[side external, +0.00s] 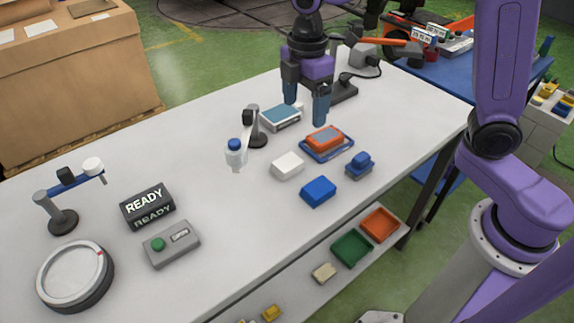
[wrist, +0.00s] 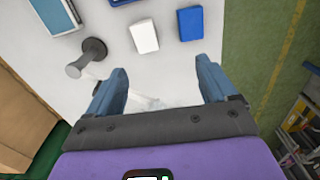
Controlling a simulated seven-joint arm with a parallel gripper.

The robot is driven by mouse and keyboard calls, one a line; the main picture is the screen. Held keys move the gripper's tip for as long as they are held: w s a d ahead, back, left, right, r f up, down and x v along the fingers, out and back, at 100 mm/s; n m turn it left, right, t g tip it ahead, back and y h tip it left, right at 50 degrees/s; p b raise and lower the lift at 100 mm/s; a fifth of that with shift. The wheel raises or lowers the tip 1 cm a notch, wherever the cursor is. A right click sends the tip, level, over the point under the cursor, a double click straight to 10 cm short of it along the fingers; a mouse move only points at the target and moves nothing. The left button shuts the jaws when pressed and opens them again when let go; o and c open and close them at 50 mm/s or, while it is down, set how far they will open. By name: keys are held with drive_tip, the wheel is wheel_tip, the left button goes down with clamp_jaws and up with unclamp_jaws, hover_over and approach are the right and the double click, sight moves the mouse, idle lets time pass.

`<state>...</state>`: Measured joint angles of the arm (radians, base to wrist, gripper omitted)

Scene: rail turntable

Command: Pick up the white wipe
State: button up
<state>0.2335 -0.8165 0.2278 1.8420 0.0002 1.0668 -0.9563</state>
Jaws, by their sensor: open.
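The white wipe appears as a small, white, rounded block (side external: 287,165) lying flat on the pale table, left of a blue block (side external: 318,191). The wrist view shows the white wipe (wrist: 144,36) above the gap between the fingers. My gripper (side external: 306,106) is open, its two blue-grey fingers well apart. In the wrist view my gripper (wrist: 160,92) holds nothing visible. In the side view it hangs above the table, up and right of the white wipe, not touching it. A pale, unclear shape shows between the fingers in the wrist view.
A dark stand (side external: 256,137) with a white, blue-capped piece (side external: 236,153) stands left of the wipe. A teal-topped case (side external: 281,118), an orange block on a blue tray (side external: 347,149) and another blue block (side external: 359,165) are nearby. The table's front centre is clear.

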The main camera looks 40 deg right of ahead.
drive_tip(key=n, duration=0.1)
hover_over(289, 161)
drive_tip(key=f, duration=1.2)
drive_tip(key=shift+w+d+f, duration=0.2)
drive_tip(key=shift+d+f, duration=0.1)
drive_tip(key=shift+s+a+f, duration=0.1)
drive_tip(key=shift+a+f, duration=0.05)
drive_tip(key=shift+f, duration=1.15)
drive_tip(key=shift+s+a+f, duration=0.1)
drive_tip(key=shift+a+f, duration=0.05)
drive_tip(key=shift+f, duration=1.15)
drive_tip(key=c, duration=1.1)
